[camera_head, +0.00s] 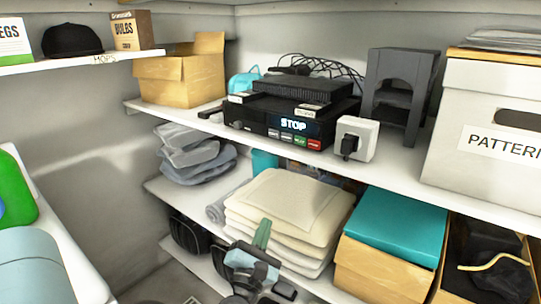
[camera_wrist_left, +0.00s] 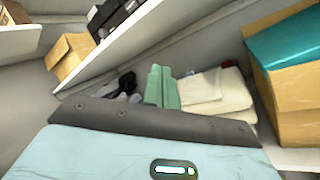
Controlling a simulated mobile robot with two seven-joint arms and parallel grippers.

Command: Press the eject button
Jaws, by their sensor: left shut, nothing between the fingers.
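A black player (camera_head: 258,118) with a lit display reading "STOP" stands on the middle shelf in the head view. Its front has a round knob at the left and a row of small buttons (camera_head: 293,138) under the display, including a green and a red one. Their labels are too small to read, so I cannot tell which is eject. My left gripper (camera_head: 263,232) is below that shelf, in front of the folded cream linens, apart from the player. Its green fingers are shut and empty; they also show in the left wrist view (camera_wrist_left: 161,86). My right gripper is out of view.
A white box with a black switch (camera_head: 355,139) stands right of the player. The middle shelf's front edge (camera_head: 400,170) lies above my left gripper. Cream linens (camera_head: 290,205) and a teal-lidded box (camera_head: 395,225) fill the lower shelf. A cardboard box (camera_head: 180,80) stands left.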

